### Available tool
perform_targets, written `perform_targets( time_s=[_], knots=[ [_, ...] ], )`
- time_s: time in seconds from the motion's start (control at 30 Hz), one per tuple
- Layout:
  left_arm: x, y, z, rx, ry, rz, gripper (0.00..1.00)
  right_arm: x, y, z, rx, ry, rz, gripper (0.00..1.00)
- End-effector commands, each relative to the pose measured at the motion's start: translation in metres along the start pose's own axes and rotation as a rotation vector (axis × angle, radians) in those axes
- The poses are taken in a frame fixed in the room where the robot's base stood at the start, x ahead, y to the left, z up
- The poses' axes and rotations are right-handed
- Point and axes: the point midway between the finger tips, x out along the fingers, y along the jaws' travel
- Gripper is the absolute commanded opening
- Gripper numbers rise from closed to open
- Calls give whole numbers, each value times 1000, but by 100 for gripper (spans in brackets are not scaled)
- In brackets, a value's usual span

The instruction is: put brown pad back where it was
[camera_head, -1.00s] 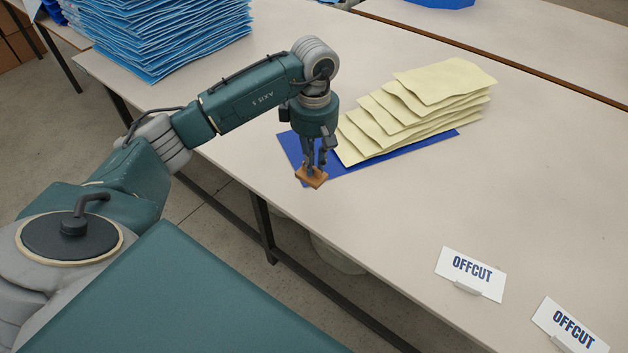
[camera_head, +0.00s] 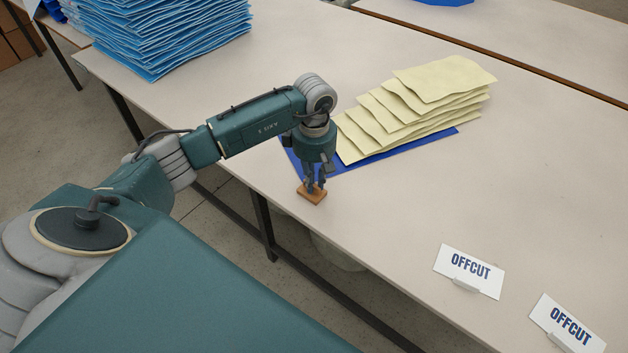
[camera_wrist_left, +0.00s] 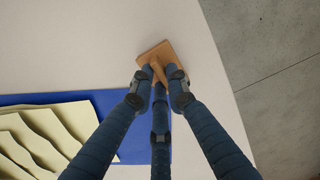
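The brown pad (camera_head: 312,195) is a small square block near the table's front edge, just off the near corner of the blue sheet (camera_head: 410,147). My left gripper (camera_head: 315,186) points down at it, with its fingers closed around the raised middle part of the pad. In the left wrist view the pad (camera_wrist_left: 155,52) shows at the fingertips, over the pale table, with the blue sheet (camera_wrist_left: 110,98) beyond a small gap. I cannot tell whether the pad touches the table or hangs slightly above it. My right gripper is not in view.
A fanned stack of cream sheets (camera_head: 410,105) lies on the blue sheet. Two OFFCUT signs (camera_head: 470,271) (camera_head: 568,322) stand at the lower right. A tall pile of light blue sheets (camera_head: 165,35) is at the far left. The table's middle and right are clear.

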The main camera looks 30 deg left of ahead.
Motion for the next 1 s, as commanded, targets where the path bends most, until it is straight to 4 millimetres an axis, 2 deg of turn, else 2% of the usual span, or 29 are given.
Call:
perform_targets(
  time_s=[0.03,0.07,0.33,0.47,0.57,0.9,1.0],
  knots=[
    [0,0,0,0,0,-1,27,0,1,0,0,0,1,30],
    [0,0,0,0,0,-1,32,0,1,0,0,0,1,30],
    [0,0,0,0,0,-2,32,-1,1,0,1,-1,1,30],
    [-7,0,0,0,1,1,32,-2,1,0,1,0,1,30],
    [-22,1,0,0,2,4,32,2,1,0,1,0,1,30],
    [-93,1,0,0,1,4,32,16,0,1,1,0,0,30],
    [-108,1,0,1,1,2,32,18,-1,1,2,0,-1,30]
  ],
)
